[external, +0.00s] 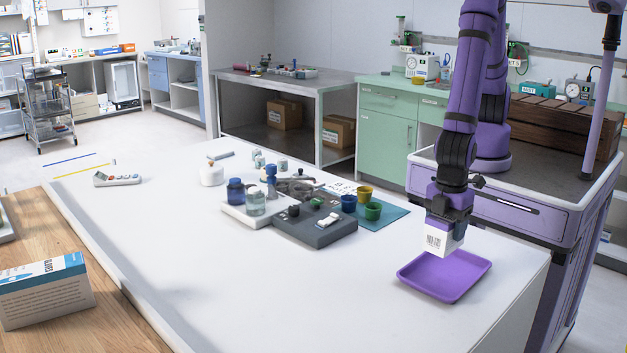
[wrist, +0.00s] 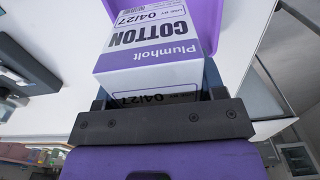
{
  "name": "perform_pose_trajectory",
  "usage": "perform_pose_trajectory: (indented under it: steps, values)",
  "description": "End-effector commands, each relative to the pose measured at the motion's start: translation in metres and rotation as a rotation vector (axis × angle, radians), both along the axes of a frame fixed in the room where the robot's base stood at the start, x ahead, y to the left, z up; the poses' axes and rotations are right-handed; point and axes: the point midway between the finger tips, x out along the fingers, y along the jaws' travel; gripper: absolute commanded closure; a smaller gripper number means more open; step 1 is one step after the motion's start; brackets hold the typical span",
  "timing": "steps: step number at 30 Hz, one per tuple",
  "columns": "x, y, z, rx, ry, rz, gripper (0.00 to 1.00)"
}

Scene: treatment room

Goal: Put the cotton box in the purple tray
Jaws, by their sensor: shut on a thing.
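The cotton box (external: 443,236) is a small white box with a printed code on the side facing the external camera. In the wrist view the box (wrist: 150,62) shows purple bands and the word COTTON. My gripper (external: 448,218) is shut on the box and points down, with the box just over the back part of the purple tray (external: 444,284). The tray is shallow and its visible floor is empty. The tray also shows behind the box in the wrist view (wrist: 206,24). I cannot tell whether the box touches the tray.
Left of the tray stand a dark grey organiser (external: 318,234), a white tray with bottles (external: 244,217) and a teal mat (external: 388,222) with small cups. The white table's front is clear.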

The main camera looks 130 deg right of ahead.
Motion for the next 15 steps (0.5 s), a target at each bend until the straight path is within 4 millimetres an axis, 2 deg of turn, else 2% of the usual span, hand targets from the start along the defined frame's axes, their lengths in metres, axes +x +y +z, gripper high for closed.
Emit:
perform_pose_trajectory:
  steps: [5, 15]
  values:
    - [-0.015, 0.009, -0.002, -0.001, 0.001, 0.014, 0.6]
    - [-0.015, 0.008, -0.043, -0.001, 0.002, 0.014, 0.6]
